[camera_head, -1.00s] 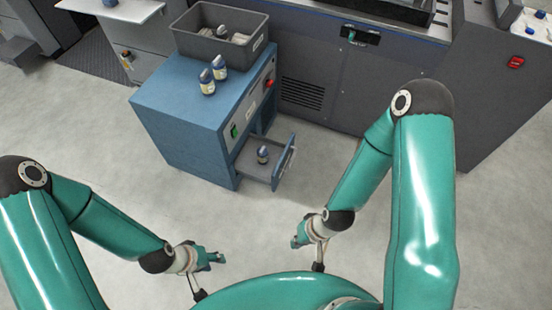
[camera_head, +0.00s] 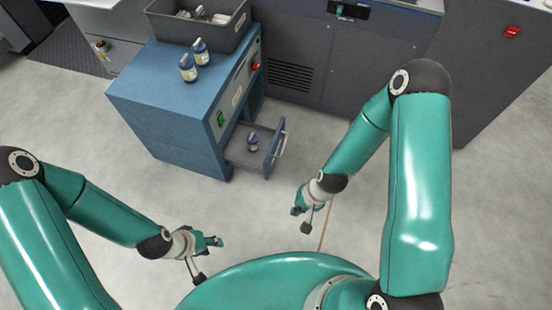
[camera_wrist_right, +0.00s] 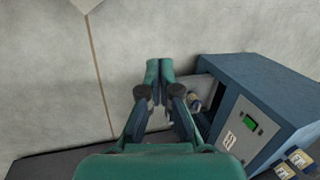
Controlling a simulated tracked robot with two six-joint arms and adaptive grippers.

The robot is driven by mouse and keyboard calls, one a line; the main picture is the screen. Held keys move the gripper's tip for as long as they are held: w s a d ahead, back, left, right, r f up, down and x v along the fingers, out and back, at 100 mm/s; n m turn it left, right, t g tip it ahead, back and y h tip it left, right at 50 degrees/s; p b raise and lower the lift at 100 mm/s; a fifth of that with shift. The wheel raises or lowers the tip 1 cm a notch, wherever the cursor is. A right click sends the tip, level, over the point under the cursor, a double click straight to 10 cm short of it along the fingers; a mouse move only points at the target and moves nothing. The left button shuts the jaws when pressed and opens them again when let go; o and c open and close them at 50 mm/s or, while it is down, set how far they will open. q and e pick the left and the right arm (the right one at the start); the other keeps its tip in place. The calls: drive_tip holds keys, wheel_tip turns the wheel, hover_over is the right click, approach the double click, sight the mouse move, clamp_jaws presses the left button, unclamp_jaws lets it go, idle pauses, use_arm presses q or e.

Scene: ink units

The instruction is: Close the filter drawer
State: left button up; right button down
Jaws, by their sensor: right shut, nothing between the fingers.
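The filter drawer (camera_head: 239,153) is pulled out low on the side of the blue cabinet (camera_head: 160,110). A small dark bottle with a pale label (camera_head: 253,141) stands in it. The drawer front with its handle (camera_head: 280,145) faces right. My right gripper (camera_head: 297,210) is in front of the drawer, apart from it, shut and empty. In the right wrist view the gripper (camera_wrist_right: 160,66) has its fingers together, with the drawer (camera_wrist_right: 195,88) partly hidden just right of them. My left gripper (camera_head: 219,241) is lower left, away from the cabinet; its fingers are too small to judge.
A grey bin (camera_head: 200,28) with bottles and two loose bottles (camera_head: 188,70) stand on the cabinet top. A large grey machine (camera_head: 330,70) stands behind. The floor (camera_head: 120,190) in front is clear.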

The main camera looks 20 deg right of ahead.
drive_tip(key=w+d+f+m+b, duration=0.3)
drive_tip(key=w+f+m+b, duration=0.3)
drive_tip(key=f, duration=0.4)
drive_tip(key=m+t+y+b, duration=0.4)
drive_tip(key=m+b, duration=0.9)
drive_tip(key=b, duration=1)
approach(271, 156)
drive_tip(key=x, duration=0.5)
drive_tip(key=shift+a+f, duration=0.15)
drive_tip(key=shift+a, duration=0.35)
use_arm(q)
wheel_tip(271, 156, down, 32)
drive_tip(key=shift+r, duration=0.2)
